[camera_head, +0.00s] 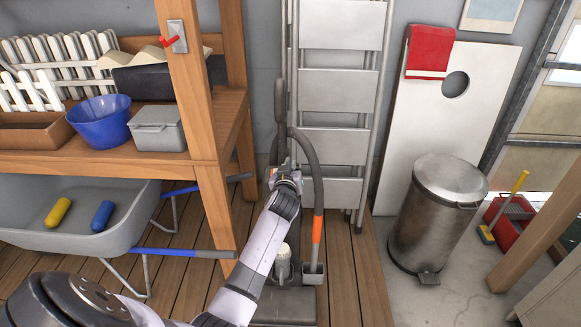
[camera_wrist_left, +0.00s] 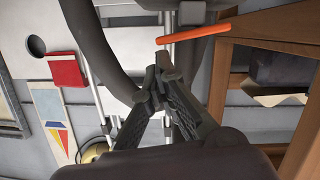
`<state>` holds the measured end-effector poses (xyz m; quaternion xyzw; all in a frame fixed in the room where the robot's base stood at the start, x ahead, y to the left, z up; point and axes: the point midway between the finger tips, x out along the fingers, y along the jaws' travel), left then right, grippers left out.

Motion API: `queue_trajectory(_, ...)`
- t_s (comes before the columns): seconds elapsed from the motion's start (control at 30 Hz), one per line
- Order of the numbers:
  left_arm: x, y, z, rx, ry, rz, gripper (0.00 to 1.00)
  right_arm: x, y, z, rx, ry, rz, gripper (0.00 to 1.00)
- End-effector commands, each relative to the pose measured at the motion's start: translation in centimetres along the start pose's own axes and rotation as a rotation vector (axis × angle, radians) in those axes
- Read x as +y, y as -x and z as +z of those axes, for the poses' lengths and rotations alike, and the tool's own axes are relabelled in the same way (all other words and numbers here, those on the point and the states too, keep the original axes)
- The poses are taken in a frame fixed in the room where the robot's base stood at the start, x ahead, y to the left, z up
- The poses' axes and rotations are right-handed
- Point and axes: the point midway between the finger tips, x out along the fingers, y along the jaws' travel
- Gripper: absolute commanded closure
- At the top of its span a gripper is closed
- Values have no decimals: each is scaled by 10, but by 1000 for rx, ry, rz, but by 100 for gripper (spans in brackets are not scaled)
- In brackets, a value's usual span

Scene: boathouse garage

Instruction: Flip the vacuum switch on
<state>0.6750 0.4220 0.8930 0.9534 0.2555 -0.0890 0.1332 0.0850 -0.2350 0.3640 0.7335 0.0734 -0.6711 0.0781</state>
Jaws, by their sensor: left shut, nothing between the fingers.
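The upright vacuum (camera_head: 318,180) stands on the wooden floor in front of the ladder, with a grey hose and an orange-and-grey attachment (camera_head: 317,232) on its right side. My left arm crosses in front of much of its body. My left gripper (camera_head: 286,171) is at the vacuum's upper body. In the left wrist view, the same gripper (camera_wrist_left: 163,62) is shut and empty, its fingertips close to an orange bar (camera_wrist_left: 197,33) and between dark curved vacuum parts (camera_wrist_left: 98,55). Contact cannot be told. I cannot make out the vacuum switch. My right gripper is not in view.
A wooden shelf (camera_head: 150,166) with a blue bowl (camera_head: 101,121) and grey box (camera_head: 158,128) is left. Its post carries a red-levered plate (camera_head: 178,37). A wheelbarrow (camera_head: 30,210) sits below. A metal bin (camera_head: 438,215) stands right. Floor between vacuum and bin is clear.

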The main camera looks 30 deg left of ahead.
Motion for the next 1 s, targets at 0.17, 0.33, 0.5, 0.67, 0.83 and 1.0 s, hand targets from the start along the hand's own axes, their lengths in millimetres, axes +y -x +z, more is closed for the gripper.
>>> queue_trajectory(0.17,1,0,2,0,-15,-3,100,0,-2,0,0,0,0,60)
queue_trajectory(0.33,6,-2,9,1,-154,-39,100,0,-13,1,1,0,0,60)
queue_trajectory(0.5,8,-3,12,0,-243,-61,100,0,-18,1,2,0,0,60)
queue_trajectory(0.67,9,-3,12,0,-291,-73,100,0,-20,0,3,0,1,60)
queue_trajectory(0.83,9,-3,13,0,-313,-79,100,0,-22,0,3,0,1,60)
queue_trajectory(1.0,9,-3,13,0,-312,-78,100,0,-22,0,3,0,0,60)
